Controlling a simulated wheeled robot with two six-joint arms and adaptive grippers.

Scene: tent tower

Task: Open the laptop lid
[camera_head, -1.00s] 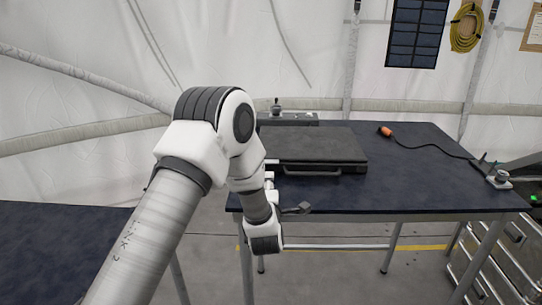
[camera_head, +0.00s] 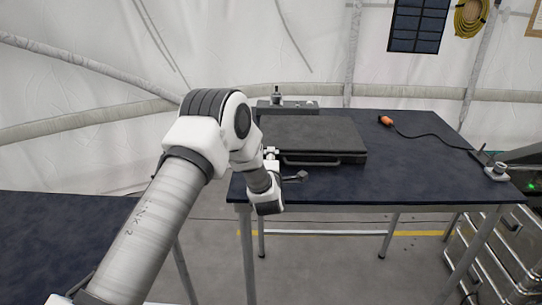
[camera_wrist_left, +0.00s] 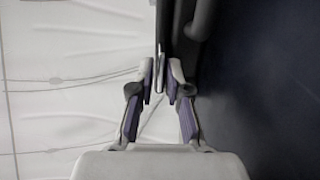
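The laptop (camera_head: 315,133) is a dark grey, case-like slab with a handle (camera_head: 312,161) along its front. It lies flat on the dark blue table, lid closed. My left gripper reaches its front left corner, partly hidden by my own arm in the head view. In the left wrist view, the left gripper's fingers (camera_wrist_left: 160,78) are parted by a narrow gap, at the near end of the laptop's dark edge (camera_wrist_left: 183,40). A thin light strip shows between the fingertips; contact is unclear. My right gripper is not in view.
A grey device with a knob (camera_head: 290,106) stands behind the laptop. An orange-ended cable (camera_head: 386,120) runs across the table's right side to a small stand (camera_head: 496,172). Another dark table (camera_head: 50,235) is at left.

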